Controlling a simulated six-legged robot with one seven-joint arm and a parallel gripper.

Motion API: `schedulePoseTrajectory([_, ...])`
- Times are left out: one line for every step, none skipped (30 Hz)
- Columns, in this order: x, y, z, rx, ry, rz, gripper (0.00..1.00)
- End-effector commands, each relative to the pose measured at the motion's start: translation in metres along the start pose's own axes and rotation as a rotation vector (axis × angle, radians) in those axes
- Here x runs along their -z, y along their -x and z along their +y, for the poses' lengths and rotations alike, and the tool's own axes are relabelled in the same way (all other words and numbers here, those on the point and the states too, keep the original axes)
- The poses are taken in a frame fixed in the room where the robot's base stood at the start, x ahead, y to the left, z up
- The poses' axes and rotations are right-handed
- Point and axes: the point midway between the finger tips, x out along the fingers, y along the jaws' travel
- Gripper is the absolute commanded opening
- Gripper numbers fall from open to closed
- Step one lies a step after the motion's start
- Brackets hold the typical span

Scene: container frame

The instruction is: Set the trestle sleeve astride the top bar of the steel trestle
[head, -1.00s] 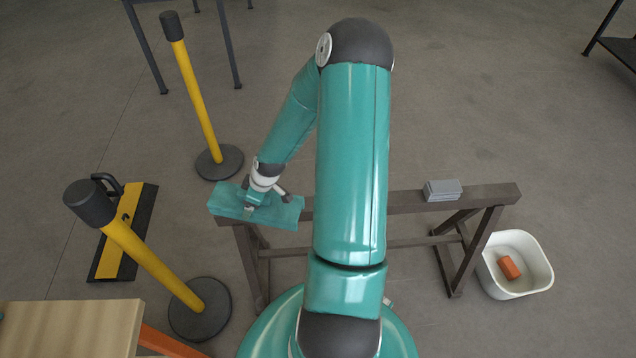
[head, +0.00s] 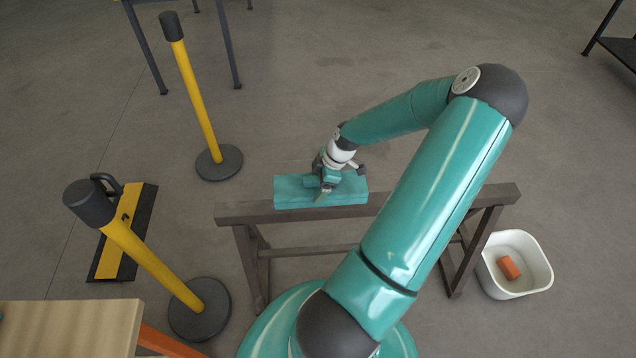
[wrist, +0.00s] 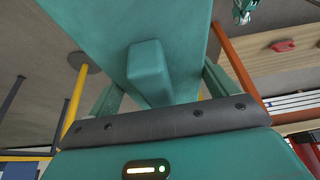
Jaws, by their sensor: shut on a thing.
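The trestle sleeve (head: 290,194) is a long teal piece with a raised block on top, in the head view. My gripper (head: 327,184) is shut on it, and the wrist view shows the sleeve (wrist: 185,30) and its block (wrist: 148,72) between the fingers. The sleeve lies roughly along the line of the brown steel trestle's top bar (head: 245,214), over the left-middle part and seemingly above its far edge. I cannot tell whether they touch. The sleeve's underside is hidden. My arm covers part of the bar right of the sleeve.
A white bin (head: 540,270) with an orange block (head: 508,267) stands right of the trestle. Two yellow posts (head: 195,95) (head: 145,257) and a yellow-black floor piece (head: 118,235) stand to the left. A wooden tabletop (head: 70,325) is at front left.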

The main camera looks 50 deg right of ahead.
Motion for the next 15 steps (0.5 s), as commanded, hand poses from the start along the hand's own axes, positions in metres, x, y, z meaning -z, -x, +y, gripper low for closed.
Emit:
schedulePoseTrajectory([0.000,0.000,0.000,0.000,0.000,0.000,0.62])
schedulePoseTrajectory([0.000,0.000,0.000,0.000,0.000,0.000,0.62])
schedulePoseTrajectory([0.000,0.000,0.000,-0.001,-0.001,0.000,0.62])
schedulePoseTrajectory([-0.001,0.001,0.000,-0.001,-0.001,0.000,0.62])
schedulePoseTrajectory([-0.001,0.001,0.000,-0.001,-0.001,0.000,0.62])
schedulePoseTrajectory([-0.001,0.000,0.000,-0.001,0.000,0.001,0.62])
schedulePoseTrajectory([-0.002,-0.002,0.000,0.000,0.000,0.001,0.62])
schedulePoseTrajectory([-0.002,-0.003,0.000,0.000,-0.001,0.001,0.62])
schedulePoseTrajectory([-0.003,-0.004,0.000,0.000,-0.001,0.001,0.62])
schedulePoseTrajectory([-0.003,-0.006,0.000,0.000,-0.001,0.001,0.62])
schedulePoseTrajectory([-0.004,-0.007,0.000,-0.001,-0.001,0.001,0.62])
schedulePoseTrajectory([-0.004,-0.009,0.000,-0.001,-0.001,0.001,0.62])
schedulePoseTrajectory([-0.005,-0.011,0.000,-0.002,-0.001,0.002,0.62])
schedulePoseTrajectory([-0.006,-0.013,0.000,-0.002,-0.001,0.002,0.62])
schedulePoseTrajectory([-0.007,-0.016,0.000,-0.001,-0.001,0.002,0.62])
